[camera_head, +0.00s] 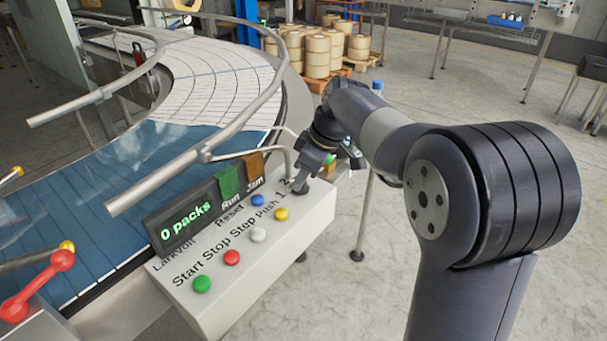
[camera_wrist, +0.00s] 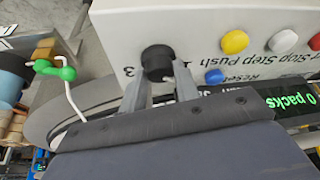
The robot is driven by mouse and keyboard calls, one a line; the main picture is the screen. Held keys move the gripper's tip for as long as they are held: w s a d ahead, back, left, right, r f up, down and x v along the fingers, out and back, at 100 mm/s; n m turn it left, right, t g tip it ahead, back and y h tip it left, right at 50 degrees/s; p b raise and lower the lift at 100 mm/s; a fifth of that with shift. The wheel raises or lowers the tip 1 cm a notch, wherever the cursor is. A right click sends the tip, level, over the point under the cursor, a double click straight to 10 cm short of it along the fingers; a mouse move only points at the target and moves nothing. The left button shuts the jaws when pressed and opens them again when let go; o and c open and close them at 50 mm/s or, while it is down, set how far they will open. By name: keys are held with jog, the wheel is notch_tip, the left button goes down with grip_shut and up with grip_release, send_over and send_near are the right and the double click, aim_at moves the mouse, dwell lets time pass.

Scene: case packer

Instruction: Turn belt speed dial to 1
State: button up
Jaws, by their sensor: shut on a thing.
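The belt speed dial (camera_wrist: 157,60) is a black round knob on the white control panel (camera_wrist: 205,20). A printed 3 shows beside it in the wrist view. No pointer mark can be made out on the dial, so its setting cannot be read. My gripper (camera_wrist: 160,86) has one finger on each side of the dial and is shut on it. In the head view my gripper (camera_head: 300,186) is at the panel's far end, where it largely hides the dial. A printed 1 shows just left of it there.
Green, red, white, yellow and blue buttons (camera_head: 257,200) sit close to the dial. A display (camera_head: 190,222) reads "0 packs", with green Run and orange Jam lamps behind. A curved conveyor (camera_head: 150,150) with metal rails runs behind the panel. Open floor lies to the right.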

jog(key=o, duration=1)
jog(key=shift+c, duration=0.2)
jog(key=b+v, duration=0.1)
jog(key=v, duration=0.9)
jog(key=shift+r, duration=0.4)
jog(key=shift+f, duration=0.15)
jog(key=p+x, duration=0.1)
jog(key=x, duration=0.9)
jog(key=shift+f, duration=0.25)
jog(key=shift+r, duration=0.1)
